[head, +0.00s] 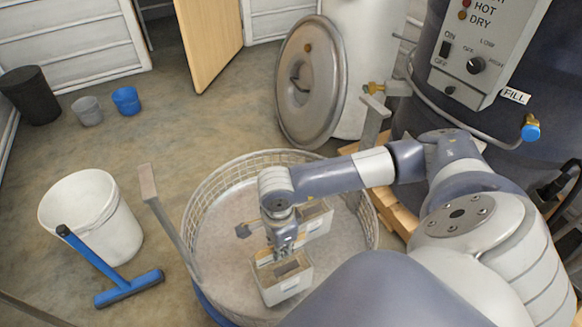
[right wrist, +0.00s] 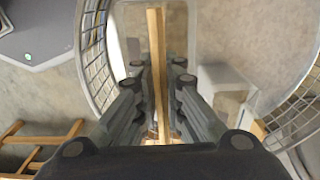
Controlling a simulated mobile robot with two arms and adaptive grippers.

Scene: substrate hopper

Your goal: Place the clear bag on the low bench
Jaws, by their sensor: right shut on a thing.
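My right gripper (head: 284,250) points down into a round wire basket (head: 212,185). It is shut on a light wooden bar, which runs between the fingers in the right wrist view (right wrist: 155,40). The bar lies across the top of a pale, box-shaped bag (head: 284,286) with brownish contents, under the gripper; this looks like the clear bag. I cannot tell whether it touches the basket floor. A second similar pale box shape (head: 318,219) stands behind it, partly hidden by my arm. I cannot make out a low bench. My left gripper is not in view.
A white bucket (head: 92,215) and a blue squeegee (head: 128,290) are left of the basket. A leaning metal lid (head: 310,85), a dark drum with a control panel (head: 487,50) and a wooden pallet (head: 388,205) are close behind and right. Floor at left is partly clear.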

